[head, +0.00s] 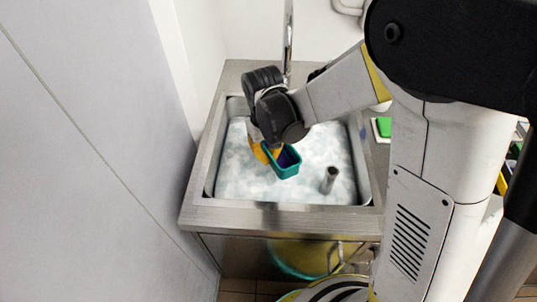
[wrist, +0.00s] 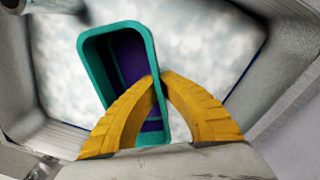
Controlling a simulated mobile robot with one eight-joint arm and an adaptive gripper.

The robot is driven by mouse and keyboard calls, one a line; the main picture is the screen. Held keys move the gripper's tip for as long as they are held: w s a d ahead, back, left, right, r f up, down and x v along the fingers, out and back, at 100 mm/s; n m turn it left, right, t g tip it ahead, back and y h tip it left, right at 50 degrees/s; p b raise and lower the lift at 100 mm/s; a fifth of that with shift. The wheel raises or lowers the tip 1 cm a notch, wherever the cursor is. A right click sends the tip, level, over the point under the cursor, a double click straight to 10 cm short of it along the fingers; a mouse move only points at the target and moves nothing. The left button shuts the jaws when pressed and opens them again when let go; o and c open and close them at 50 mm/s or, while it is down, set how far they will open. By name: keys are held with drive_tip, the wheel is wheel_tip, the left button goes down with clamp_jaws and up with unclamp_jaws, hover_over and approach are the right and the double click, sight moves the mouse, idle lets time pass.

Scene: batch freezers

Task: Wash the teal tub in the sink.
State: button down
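The teal tub (head: 286,171) is over the foamy water in the steel sink (head: 270,214). Its inside shows dark purple. My gripper (head: 268,152) has yellow fingers and is at the tub's rim. In the wrist view the fingertips (wrist: 160,77) meet on one long wall of the tub (wrist: 88,65), one finger inside and one outside. The tub looks tilted. I cannot tell whether its underside touches the water.
A grey upright pipe (head: 329,180) stands in the sink, right of the tub. A tall faucet (head: 288,40) rises behind the sink. A wall panel (head: 90,150) is close on the left. A green item (head: 384,127) lies on the right of the counter.

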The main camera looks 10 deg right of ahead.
wheel_tip(320, 180, down, 8)
drive_tip(key=b, duration=0.6)
drive_tip(key=shift+f+b, duration=0.35)
drive_tip(key=shift+f, duration=1.15)
drive_tip(key=shift+a, duration=0.15)
drive_tip(key=shift+a, duration=0.9)
drive_tip(key=shift+d, duration=2)
drive_tip(key=shift+a, duration=2)
drive_tip(key=shift+d, duration=2)
